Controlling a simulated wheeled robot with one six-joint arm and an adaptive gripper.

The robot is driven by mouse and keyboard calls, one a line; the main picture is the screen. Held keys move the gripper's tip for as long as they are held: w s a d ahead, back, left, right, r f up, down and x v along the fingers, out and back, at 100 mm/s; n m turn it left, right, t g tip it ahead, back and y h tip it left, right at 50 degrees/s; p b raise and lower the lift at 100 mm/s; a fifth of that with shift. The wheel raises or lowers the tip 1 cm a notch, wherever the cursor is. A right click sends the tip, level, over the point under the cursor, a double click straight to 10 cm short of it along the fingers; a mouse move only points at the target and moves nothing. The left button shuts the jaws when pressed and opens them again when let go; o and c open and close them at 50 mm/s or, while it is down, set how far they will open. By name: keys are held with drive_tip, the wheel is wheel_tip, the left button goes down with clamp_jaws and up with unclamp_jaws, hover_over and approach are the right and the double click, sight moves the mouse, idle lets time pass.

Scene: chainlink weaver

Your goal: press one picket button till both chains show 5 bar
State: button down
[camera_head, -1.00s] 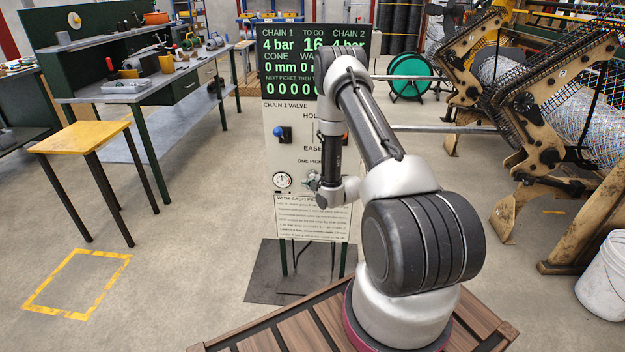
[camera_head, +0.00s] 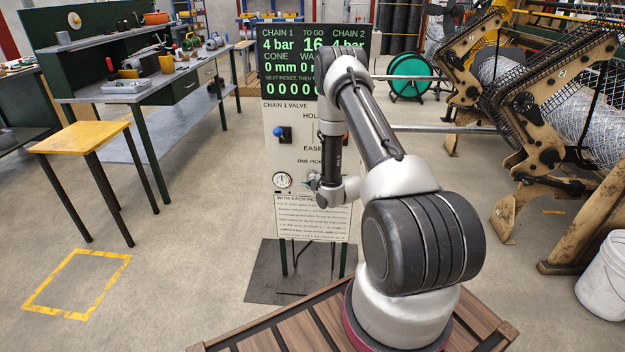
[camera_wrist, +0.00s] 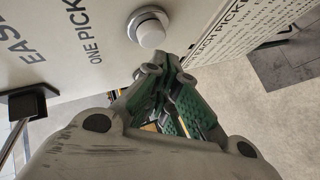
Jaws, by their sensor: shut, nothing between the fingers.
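The control panel (camera_head: 292,210) stands ahead of me. Its green display (camera_head: 285,60) reads 4 bar for chain 1, 16 to go, and 4 bar for chain 2, partly hidden by my arm. The one picket button (camera_wrist: 151,32) is a white round cap in a silver collar, beside its label in the wrist view; my arm hides it in the head view. My gripper (camera_wrist: 168,72) is shut and empty, its green-padded fingers together near the button. The wrist view does not show clearly whether they touch it. It also shows small at the panel in the head view (camera_head: 311,183).
A blue-knobbed chain 1 valve (camera_head: 282,134) and a round gauge (camera_head: 283,180) are on the panel's left side. A yellow-topped stool (camera_head: 80,138) and a workbench stand left, machinery (camera_head: 530,130) right.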

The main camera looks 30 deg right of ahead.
drive_tip(key=shift+w, duration=0.1)
idle(0.4)
drive_tip(key=shift+w+d, duration=0.25)
